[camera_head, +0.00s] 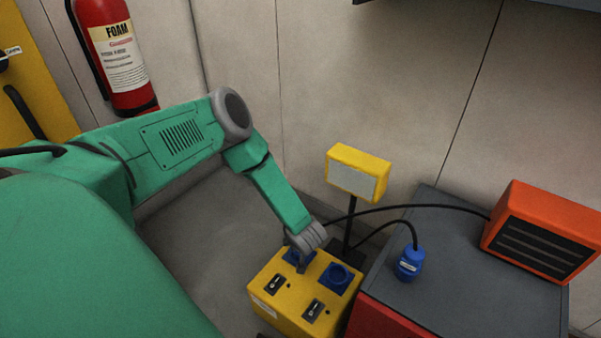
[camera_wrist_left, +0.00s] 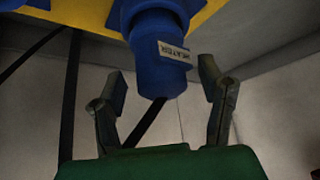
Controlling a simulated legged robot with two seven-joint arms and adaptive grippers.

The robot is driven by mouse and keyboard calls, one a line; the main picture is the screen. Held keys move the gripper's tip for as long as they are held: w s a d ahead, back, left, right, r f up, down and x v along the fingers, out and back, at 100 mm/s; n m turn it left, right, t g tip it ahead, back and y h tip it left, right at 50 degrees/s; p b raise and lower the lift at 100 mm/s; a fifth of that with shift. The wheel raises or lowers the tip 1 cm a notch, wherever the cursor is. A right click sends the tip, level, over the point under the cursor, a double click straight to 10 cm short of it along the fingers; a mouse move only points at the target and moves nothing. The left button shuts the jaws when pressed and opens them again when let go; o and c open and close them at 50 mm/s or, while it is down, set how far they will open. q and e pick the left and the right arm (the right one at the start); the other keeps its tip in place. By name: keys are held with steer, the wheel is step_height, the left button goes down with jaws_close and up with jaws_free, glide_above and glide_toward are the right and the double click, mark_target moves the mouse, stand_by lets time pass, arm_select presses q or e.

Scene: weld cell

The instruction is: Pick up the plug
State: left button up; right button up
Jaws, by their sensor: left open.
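A blue plug (camera_wrist_left: 152,62) with a white label reading "HEATER" sits in the yellow socket box (camera_wrist_left: 88,42) in the left wrist view, its dark cable running away from its end. In the head view my left gripper (camera_head: 302,262) is over the far-left blue socket of the yellow box (camera_head: 262,297) and hides that plug. In the wrist view my left gripper (camera_wrist_left: 163,88) is open, with one finger on each side of the plug's cable end and visible gaps. Another blue plug (camera_head: 409,264) stands on the dark cabinet top; its label is too small to read. My right gripper is not in view.
The box's second blue socket (camera_head: 337,278) is right of my gripper, with black switches (camera_head: 313,310) in front. Black cables cross to the right, one reaching an orange heater (camera_head: 544,232) on the grey cabinet (camera_head: 470,290).

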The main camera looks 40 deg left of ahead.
arm_select(q)
steer(key=shift+a, duration=0.25)
steer(key=c, duration=1.4)
steer(key=shift+d+r, duration=0.1)
steer(key=shift+d, duration=0.1)
steer(key=shift+r, duration=0.1)
